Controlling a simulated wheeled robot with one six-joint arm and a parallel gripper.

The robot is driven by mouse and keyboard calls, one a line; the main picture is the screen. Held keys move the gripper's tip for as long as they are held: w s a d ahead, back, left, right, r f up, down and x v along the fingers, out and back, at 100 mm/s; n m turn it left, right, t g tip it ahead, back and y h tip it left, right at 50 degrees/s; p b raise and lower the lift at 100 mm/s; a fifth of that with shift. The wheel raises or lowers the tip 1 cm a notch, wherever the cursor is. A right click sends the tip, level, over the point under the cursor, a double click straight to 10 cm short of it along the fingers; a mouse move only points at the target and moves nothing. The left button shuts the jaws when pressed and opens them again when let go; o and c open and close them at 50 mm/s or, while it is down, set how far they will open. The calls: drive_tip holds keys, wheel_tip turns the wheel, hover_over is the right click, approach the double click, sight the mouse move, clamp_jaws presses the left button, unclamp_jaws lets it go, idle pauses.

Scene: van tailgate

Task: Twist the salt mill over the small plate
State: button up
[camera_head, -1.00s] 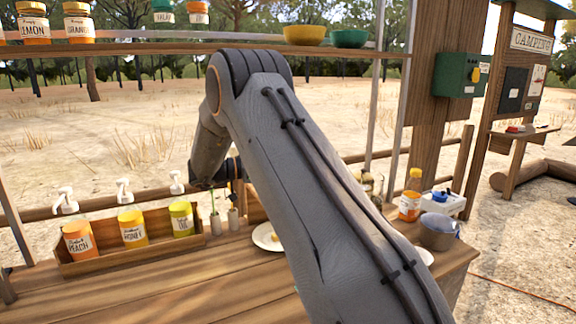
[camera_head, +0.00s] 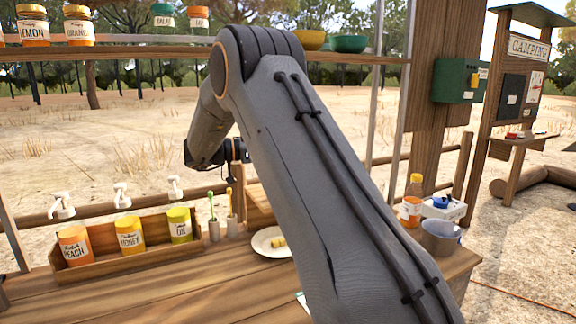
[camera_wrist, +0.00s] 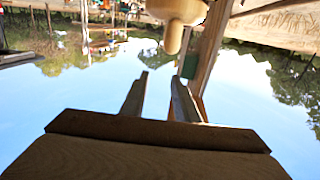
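The small plate (camera_head: 265,247) is white and lies on the wooden counter, with yellow pieces on it. My arm hides part of the counter just right of it. In the wrist view, which looks upside down, a pale wooden rounded thing with a knob (camera_wrist: 175,32) shows at the top edge. It looks like the salt mill's head; the rest is cut off. My gripper (camera_wrist: 160,75) points its two fingers at open sky. They are apart with nothing between them, and the knob is beyond their tips.
A shelf (camera_head: 150,49) with jars and bowls runs above. The front left counter is bare.

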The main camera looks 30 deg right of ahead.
wheel_tip(320, 180, up, 3)
drive_tip(key=shift+r, duration=0.15)
idle(0.5)
